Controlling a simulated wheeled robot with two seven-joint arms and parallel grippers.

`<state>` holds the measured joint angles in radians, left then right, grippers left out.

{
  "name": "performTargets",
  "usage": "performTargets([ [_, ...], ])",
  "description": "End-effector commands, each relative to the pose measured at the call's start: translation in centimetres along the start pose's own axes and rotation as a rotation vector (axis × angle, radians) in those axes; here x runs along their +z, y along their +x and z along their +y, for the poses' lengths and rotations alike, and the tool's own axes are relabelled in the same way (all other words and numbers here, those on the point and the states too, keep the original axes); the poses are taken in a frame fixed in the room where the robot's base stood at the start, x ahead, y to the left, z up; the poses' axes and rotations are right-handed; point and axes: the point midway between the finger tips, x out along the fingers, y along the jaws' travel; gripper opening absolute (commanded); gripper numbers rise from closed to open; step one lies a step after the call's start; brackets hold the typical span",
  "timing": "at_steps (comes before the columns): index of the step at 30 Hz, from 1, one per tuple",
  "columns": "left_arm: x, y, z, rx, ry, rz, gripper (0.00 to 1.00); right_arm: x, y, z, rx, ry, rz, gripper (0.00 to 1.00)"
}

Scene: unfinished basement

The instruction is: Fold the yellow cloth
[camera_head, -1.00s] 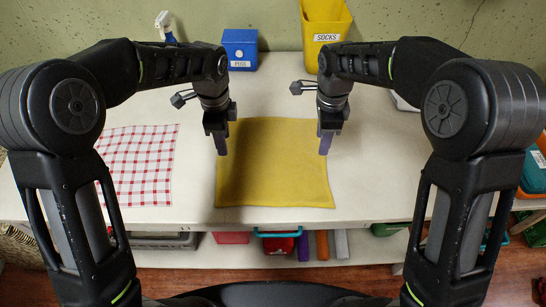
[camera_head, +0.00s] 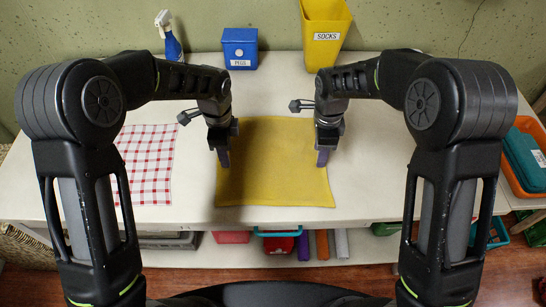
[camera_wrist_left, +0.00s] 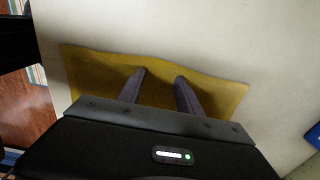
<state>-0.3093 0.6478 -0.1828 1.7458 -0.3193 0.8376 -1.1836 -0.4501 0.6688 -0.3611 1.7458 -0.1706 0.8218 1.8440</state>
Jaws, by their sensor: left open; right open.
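The yellow cloth (camera_head: 274,170) lies flat and spread out on the pale table, roughly square. It also shows in the left wrist view (camera_wrist_left: 100,75). My left gripper (camera_head: 224,158) is over the cloth's left edge, pointing down. In the left wrist view its two fingers (camera_wrist_left: 161,78) are apart with nothing held between them, above the cloth. My right gripper (camera_head: 322,158) is over the cloth's right edge, pointing down; its fingers are seen nearly edge-on and hold nothing visible. Whether the fingertips touch the cloth is hard to tell.
A red-checked cloth (camera_head: 146,165) lies left of the yellow one. A spray bottle (camera_head: 170,38), a blue pegs box (camera_head: 240,50) and a yellow socks bin (camera_head: 324,38) stand at the back. The table's front edge (camera_head: 275,218) is just below the cloth.

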Motion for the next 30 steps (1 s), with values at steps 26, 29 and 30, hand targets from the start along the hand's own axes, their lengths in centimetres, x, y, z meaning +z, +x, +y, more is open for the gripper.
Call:
performTargets([
  [26,0.02,0.16,0.11,0.003,0.000,-0.001,0.12,-0.03,0.32,0.07,0.002,0.000,0.001,0.12],
  [29,0.03,0.17,0.11,0.003,0.000,-0.001,0.08,-0.04,0.32,0.08,0.002,0.000,0.001,0.08],
  [30,0.03,0.17,0.11,0.003,0.000,-0.001,0.07,-0.04,0.32,0.08,0.003,0.000,0.001,0.07],
])
